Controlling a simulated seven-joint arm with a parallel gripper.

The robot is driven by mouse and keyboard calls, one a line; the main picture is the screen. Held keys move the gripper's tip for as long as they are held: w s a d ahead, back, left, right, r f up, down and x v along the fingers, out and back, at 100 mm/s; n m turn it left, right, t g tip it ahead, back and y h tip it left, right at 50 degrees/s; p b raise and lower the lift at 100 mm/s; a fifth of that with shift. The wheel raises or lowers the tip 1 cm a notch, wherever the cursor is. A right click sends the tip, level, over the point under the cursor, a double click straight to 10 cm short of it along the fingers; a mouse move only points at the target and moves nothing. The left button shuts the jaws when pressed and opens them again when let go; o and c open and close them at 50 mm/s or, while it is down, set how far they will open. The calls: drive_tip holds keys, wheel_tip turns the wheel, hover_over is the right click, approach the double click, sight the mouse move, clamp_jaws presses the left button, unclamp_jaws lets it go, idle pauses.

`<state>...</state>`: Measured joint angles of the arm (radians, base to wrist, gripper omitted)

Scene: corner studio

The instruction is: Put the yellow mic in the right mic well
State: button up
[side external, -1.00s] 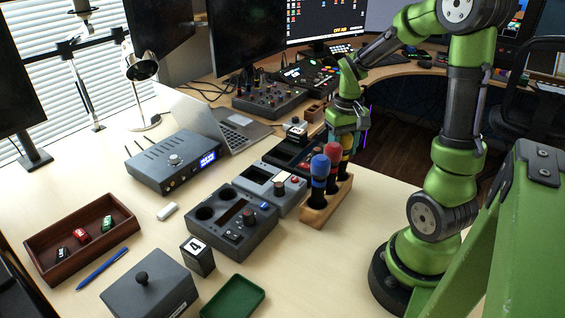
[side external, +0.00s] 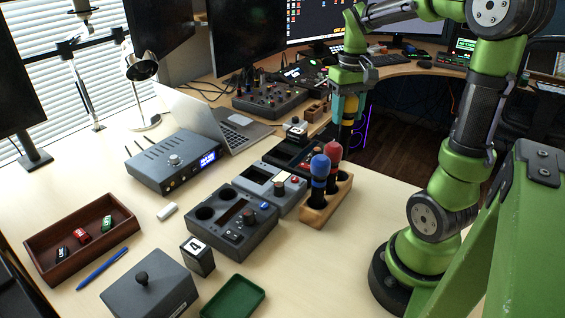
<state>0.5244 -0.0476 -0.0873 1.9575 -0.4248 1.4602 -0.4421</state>
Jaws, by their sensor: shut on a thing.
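The yellow mic (side external: 347,122) is held upright in my gripper (side external: 348,104), above the far end of the wooden rack (side external: 316,217). Its yellow band and dark lower body show below the fingers; its top is hidden by them. The lower end is partly behind the red mic, so I cannot tell whether it is fully clear of the rack. The blue mic (side external: 319,168) and red mic (side external: 333,154) stand in the rack. The grey console (side external: 232,224) left of the rack has two round, dark, empty wells, one nearer (side external: 204,213) and one farther (side external: 224,195).
The table right of the console's front is clear.

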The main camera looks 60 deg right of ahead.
drive_tip(key=w+a+f+n, duration=0.2)
drive_tip(key=w+a+n, duration=0.3)
drive_tip(key=w+a, duration=0.55)
drive_tip(key=w+a+f+n, duration=0.2)
drive_tip(key=w+a+n, duration=0.2)
drive_tip(key=w+a, duration=0.65)
drive_tip(key=shift+s+a+f, duration=0.2)
drive_tip(key=shift+a+f, duration=0.05)
drive_tip(key=shift+f, duration=0.6)
drive_tip(key=shift+s+a+f, duration=0.25)
drive_tip(key=shift+a+f, duration=0.05)
drive_tip(key=shift+f, duration=0.55)
drive_tip(key=shift+s+a+f, duration=0.2)
drive_tip(key=shift+a+f, duration=0.05)
drive_tip(key=shift+f, duration=1.2)
drive_tip(key=o, duration=0.9)
drive_tip(key=shift+o, duration=0.2)
wheel_tip(320, 180, up, 11)
